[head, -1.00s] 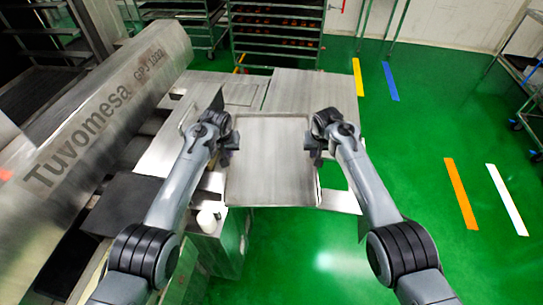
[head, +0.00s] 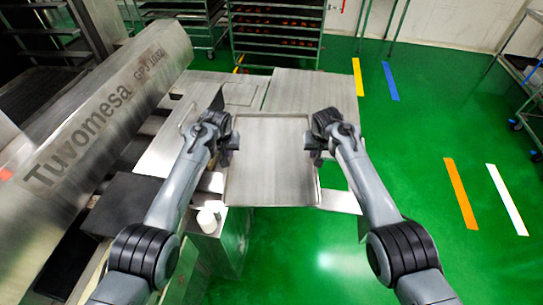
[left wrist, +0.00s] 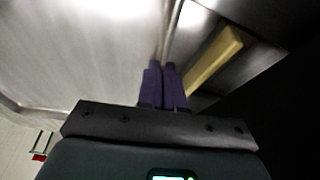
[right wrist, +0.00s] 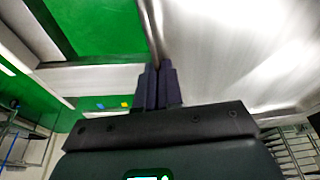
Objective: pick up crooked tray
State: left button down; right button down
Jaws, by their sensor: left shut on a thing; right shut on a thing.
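The metal tray (head: 271,165) is a flat, grey, rectangular sheet with a raised rim, in the middle of the head view between my two grippers. My left gripper (head: 232,149) is shut on the tray's left edge. In the left wrist view its purple fingers (left wrist: 165,85) close on the rim of the tray (left wrist: 85,55). My right gripper (head: 310,148) is shut on the tray's right edge. In the right wrist view its fingers (right wrist: 157,85) pinch the rim of the tray (right wrist: 235,60). The tray looks nearly square to me in the head view.
The Tuvomesa machine (head: 100,105) runs along the left. A metal table surface (head: 305,95) lies beyond the tray. A white cylinder (head: 207,221) stands left of the tray's near end. A rack (head: 277,35) stands at the back. Green floor is open at right.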

pick_arm(q)
jog(key=shift+r, duration=0.1)
pick_arm(e)
jog(key=shift+r, duration=0.15)
